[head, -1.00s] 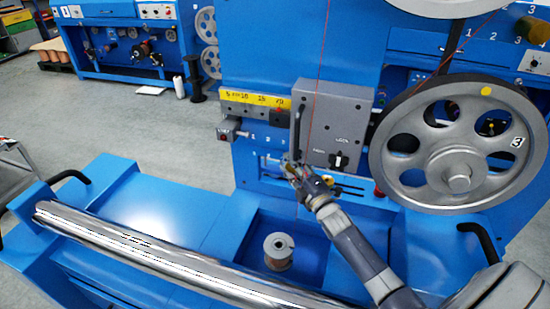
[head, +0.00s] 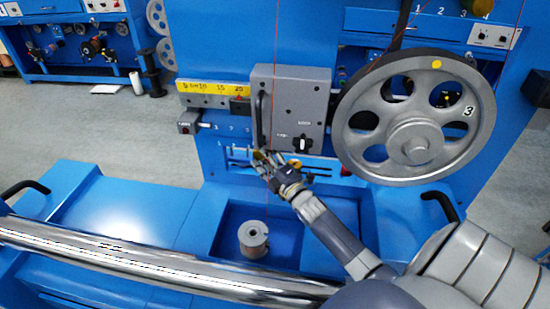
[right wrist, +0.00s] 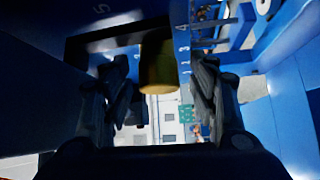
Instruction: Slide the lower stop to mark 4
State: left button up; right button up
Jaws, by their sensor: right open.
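A dark yellow cylindrical knob (right wrist: 158,65), which may be the lower stop, shows in the right wrist view between my right gripper's two fingers (right wrist: 160,98). The fingers stand apart on either side of it, and I cannot make out contact. Small numerals (right wrist: 183,65) run along a blue face beside it. In the head view my right gripper (head: 262,160) is at the lower slotted panel, below the grey box's handle. It hides much of the panel's left part, so I cannot read the stop's mark. My left gripper is not in view.
The grey box (head: 300,100) with a dial is just above my right gripper. A large spoked pulley (head: 350,130) stands to the right. A spool (head: 253,240) sits in the recess below, and a shiny roller (head: 110,257) crosses the front. A thin red line hangs close to my gripper.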

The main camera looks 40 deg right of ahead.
jog(key=s+f, duration=0.1)
jog(key=s, duration=0.9)
jog(key=shift+s+a, duration=0.15)
jog(key=shift+a, duration=0.1)
dwell(0.5)
